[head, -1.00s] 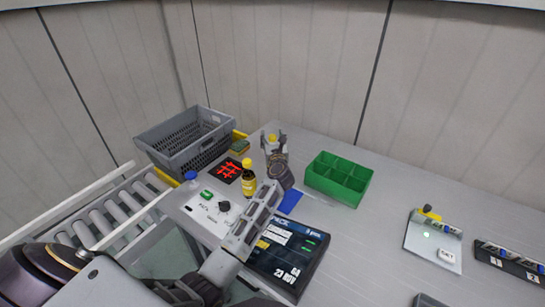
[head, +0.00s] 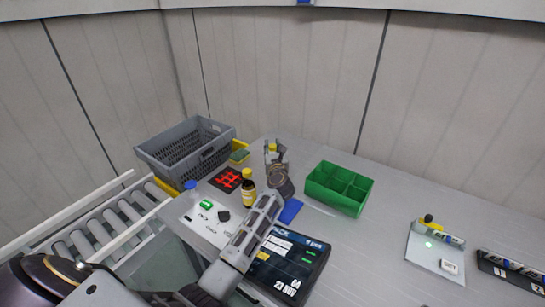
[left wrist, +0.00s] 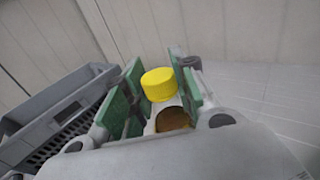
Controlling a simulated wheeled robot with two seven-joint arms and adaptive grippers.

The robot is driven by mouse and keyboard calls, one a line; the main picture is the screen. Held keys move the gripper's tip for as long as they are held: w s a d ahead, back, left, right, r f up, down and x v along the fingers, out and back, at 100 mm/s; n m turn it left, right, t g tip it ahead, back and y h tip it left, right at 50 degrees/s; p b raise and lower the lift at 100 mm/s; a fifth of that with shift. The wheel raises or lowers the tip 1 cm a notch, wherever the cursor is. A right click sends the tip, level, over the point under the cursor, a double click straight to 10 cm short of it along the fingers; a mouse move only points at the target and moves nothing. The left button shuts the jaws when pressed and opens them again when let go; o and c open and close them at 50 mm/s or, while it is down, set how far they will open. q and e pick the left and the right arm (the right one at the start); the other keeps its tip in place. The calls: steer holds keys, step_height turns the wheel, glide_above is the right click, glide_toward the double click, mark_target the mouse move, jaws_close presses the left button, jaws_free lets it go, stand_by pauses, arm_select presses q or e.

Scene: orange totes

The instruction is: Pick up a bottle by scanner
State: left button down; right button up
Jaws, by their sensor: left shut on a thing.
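My left gripper (head: 275,157) is shut on a bottle with a yellow cap (head: 272,148), above the table behind the display. In the left wrist view the held bottle (left wrist: 158,84) sits between green finger pads, cap up; its brown body is mostly hidden. A second brown bottle (head: 248,192) with a yellow cap and yellow label stands upright left of the gripper. The scanner appears to be the black square with red light lines (head: 226,180), left of the gripper and behind the white button panel. My right gripper is not in view.
A grey crate (head: 217,132) stands at the back left, beside a roller conveyor (head: 100,222). A green divided bin (head: 340,204) is right of the gripper. A black display (head: 290,262) and a blue patch (head: 291,210) lie nearer.

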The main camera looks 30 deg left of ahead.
arm_select(q)
steer(key=shift+r, duration=0.25)
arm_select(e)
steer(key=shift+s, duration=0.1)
arm_select(q)
steer(key=shift+r, duration=0.6)
step_height(320, 180, up, 7)
steer(key=shift+f+p, duration=0.15)
steer(key=shift+p, duration=0.25)
steer(key=shift+r, duration=0.9)
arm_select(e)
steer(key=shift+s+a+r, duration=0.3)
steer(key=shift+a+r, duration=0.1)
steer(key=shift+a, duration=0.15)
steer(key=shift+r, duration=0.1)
